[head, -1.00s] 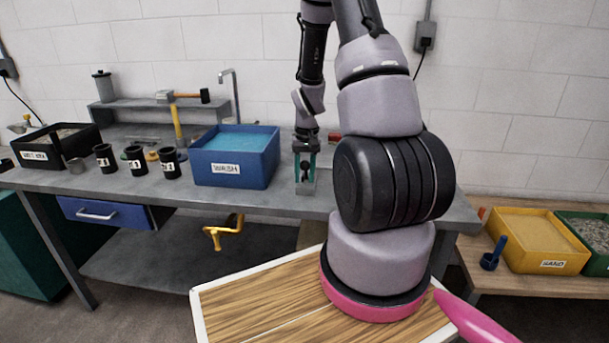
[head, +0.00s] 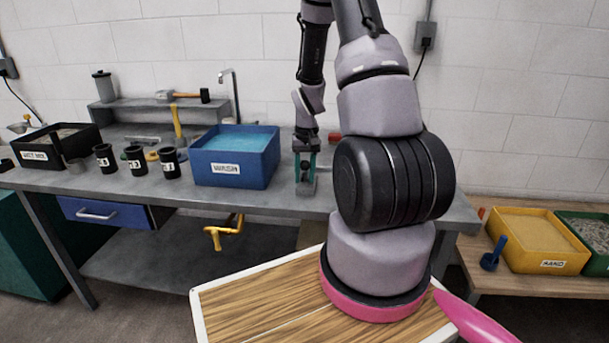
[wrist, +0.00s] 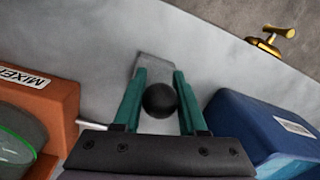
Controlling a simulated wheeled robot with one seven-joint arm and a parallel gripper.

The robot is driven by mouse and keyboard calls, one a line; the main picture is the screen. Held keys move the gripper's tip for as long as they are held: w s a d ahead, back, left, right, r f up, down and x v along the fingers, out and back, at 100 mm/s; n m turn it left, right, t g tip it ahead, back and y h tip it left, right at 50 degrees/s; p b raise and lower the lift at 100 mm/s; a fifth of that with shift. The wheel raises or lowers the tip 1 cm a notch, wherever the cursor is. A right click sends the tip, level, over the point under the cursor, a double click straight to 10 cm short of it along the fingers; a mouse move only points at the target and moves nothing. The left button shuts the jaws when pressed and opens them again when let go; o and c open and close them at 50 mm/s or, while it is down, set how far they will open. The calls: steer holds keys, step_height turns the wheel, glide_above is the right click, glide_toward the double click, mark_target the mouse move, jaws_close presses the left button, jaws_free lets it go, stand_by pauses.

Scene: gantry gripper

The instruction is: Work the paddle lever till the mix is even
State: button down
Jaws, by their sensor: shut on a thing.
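My gripper (wrist: 158,100) has teal fingers, one on each side of the black ball knob (wrist: 160,100) of the paddle lever, and is shut on it. In the head view my gripper (head: 306,168) is over the bench, just right of the blue wash tub. The orange mixer (wrist: 50,100) stands at the left in the wrist view; a light rod (wrist: 92,126) shows at its side. Part of a dark grey surface with a green line (wrist: 18,148) shows at the mixer. The mix's evenness cannot be told. My arm hides most of the mixer in the head view.
The blue wash tub (head: 236,140) stands close left of my gripper; it also shows in the wrist view (wrist: 262,128). Black cups (head: 136,158) and a wet-mix tray (head: 40,155) are farther left. A yellow sand tray (head: 545,225) is at right. A brass tap (head: 224,230) is at the bench front.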

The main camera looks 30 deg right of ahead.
steer(key=shift+w+d+r, duration=0.1)
steer(key=w+g+y, duration=0.1)
steer(key=g, duration=0.1)
steer(key=d+r+g+y, duration=0.1)
steer(key=g, duration=0.1)
steer(key=shift+w+r+y, duration=0.15)
steer(key=shift+w+y, duration=0.15)
steer(key=shift+w, duration=0.05)
steer(key=g+y, duration=0.1)
steer(key=w+d+g+y, duration=0.1)
steer(key=w+g, duration=0.1)
steer(key=shift+d+r+g+y, duration=0.25)
steer(key=shift+r+g+y, duration=0.05)
steer(key=shift+g+y, duration=0.1)
steer(key=shift+w+d+r, duration=0.1)
steer(key=shift+w+d, duration=0.05)
steer(key=shift+w, duration=0.1)
steer(key=shift+w+d, duration=0.5)
steer(key=shift+w, duration=0.2)
stand_by(0.5)
steer(key=c, duration=0.6)
jaws_free()
steer(key=shift+c, duration=0.2)
steer(key=shift+o, duration=0.9)
